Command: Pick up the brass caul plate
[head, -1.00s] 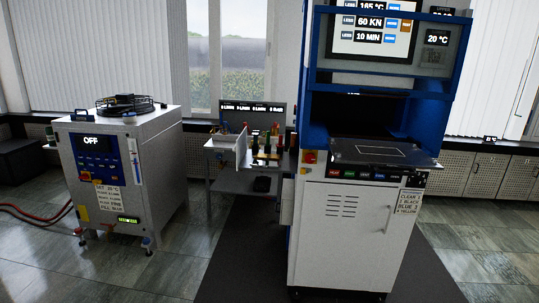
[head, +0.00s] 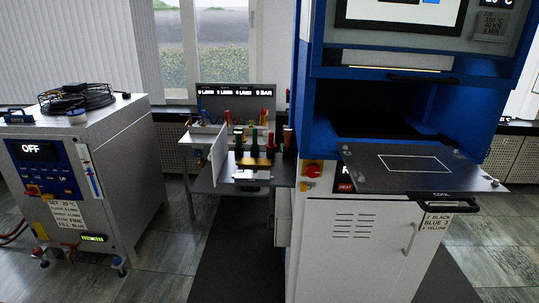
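I cannot clearly make out a brass caul plate. A small brass-coloured flat piece (head: 256,161) shows on the side bench between the two machines, among dark posts with coloured tops; I cannot tell whether it is the plate. The blue and white press (head: 365,235) stands on the right with its dark opening above. A dark platen (head: 385,175) with a white rectangle outline sticks out at its front, with nothing seen lying on it. My gripper is not in view.
A grey chiller unit (head: 75,190) reading OFF stands at the left, with a coiled black cable (head: 75,98) on top. A white upright panel (head: 219,153) stands on the side bench (head: 230,182). A dark floor mat (head: 235,260) lies clear before the bench.

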